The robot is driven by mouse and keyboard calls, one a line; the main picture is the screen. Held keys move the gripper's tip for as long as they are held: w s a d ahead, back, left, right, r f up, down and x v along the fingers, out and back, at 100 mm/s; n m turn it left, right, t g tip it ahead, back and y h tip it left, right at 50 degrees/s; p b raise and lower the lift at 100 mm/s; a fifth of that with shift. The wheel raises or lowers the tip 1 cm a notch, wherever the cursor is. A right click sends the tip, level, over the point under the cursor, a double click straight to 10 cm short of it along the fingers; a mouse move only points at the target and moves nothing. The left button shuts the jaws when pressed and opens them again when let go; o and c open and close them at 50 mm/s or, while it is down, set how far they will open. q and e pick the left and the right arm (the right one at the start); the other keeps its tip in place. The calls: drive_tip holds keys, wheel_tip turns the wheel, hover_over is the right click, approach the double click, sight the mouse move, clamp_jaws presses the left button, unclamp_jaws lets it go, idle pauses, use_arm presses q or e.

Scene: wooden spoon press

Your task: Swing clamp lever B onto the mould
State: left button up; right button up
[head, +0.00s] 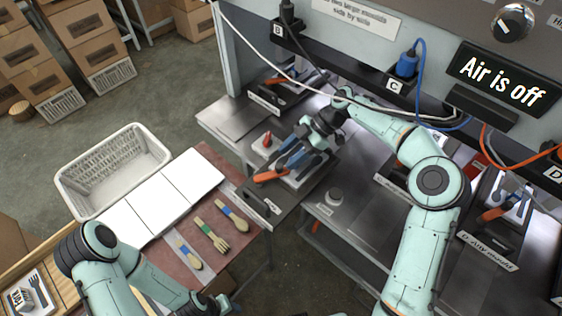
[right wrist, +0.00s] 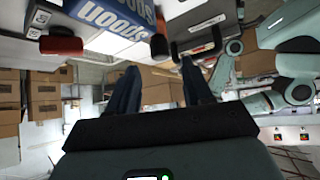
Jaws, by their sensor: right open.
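A mould with a blue face (head: 290,158) sits on a metal plate at the middle of the head view. An orange lever handle (head: 270,176) lies at its near left, and a red knob (head: 267,140) stands behind. No letter is legible on these levers. My right gripper (head: 308,134) is above the mould, partly covering it. In the right wrist view its two dark fingers (right wrist: 160,85) are apart with nothing between them. A blue block lettered "spoon" (right wrist: 108,22) and a red handle (right wrist: 61,45) lie beyond them.
Other stations with orange levers stand behind (head: 276,81) and at right (head: 493,214). Cables hang under the panel, whose display (head: 503,78) reads "Air is off". A white basket (head: 112,168) and a table with wooden cutlery (head: 217,146) are at left.

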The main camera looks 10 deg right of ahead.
drive_tip(key=p+v, duration=0.1)
drive_tip(key=v, duration=0.7)
drive_tip(key=shift+w, duration=0.1)
